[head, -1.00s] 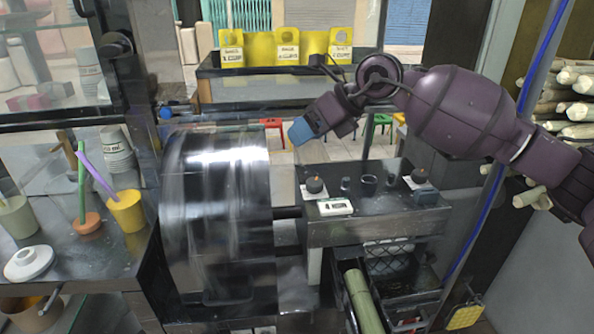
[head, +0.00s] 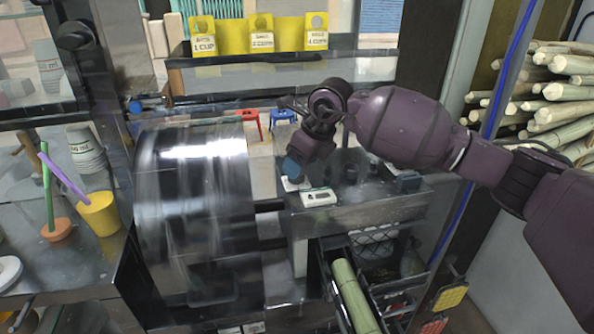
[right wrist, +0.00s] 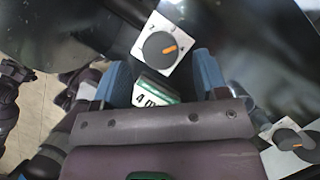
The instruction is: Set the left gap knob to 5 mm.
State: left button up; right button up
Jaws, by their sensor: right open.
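The left gap knob (right wrist: 158,47) is a round dark dial with an orange pointer on a white square plate. In the right wrist view its pointer slants to the upper right. The small display (right wrist: 150,97) below it starts with "4 m"; the rest is hidden by my gripper. My right gripper (right wrist: 160,63) is open, its blue fingers to either side of the display, with the knob ahead between their tips. In the head view the right gripper (head: 292,170) hides the knob; the display (head: 319,197) shows beside it. My left gripper is not in view.
A second similar knob (right wrist: 288,136) shows at the lower right of the wrist view. A large shiny drum (head: 195,215) looks blurred left of the control box. Green cane (head: 352,295) lies in a trough below. A yellow cup (head: 100,213) stands at left.

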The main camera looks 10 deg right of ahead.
jog(key=shift+x, duration=1.55)
